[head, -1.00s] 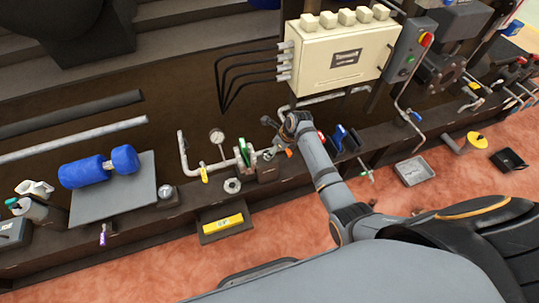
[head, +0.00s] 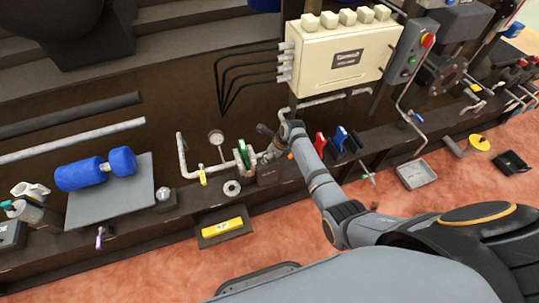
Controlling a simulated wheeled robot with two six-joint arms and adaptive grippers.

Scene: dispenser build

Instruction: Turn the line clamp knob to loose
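My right arm comes in from the right, and its gripper (head: 266,140) is above a dark block (head: 267,174) on the bench ledge. The fingers are small and dark here, and I cannot tell whether they are open or touch anything. I cannot single out the line clamp knob with certainty. A small orange part (head: 291,156) shows beside my wrist, partly hidden by the arm. Left of the gripper, a pipe fitting with green parts (head: 243,154) stands on the grey pipe (head: 182,157). My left gripper is not in view.
A round gauge (head: 216,137) and a yellow tag or lever (head: 203,178) are left of the fitting. Red (head: 320,143) and blue (head: 341,138) handles stand right of my wrist. A cream control box (head: 343,55) hangs above. A yellow block (head: 222,226) lies in a tray in front.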

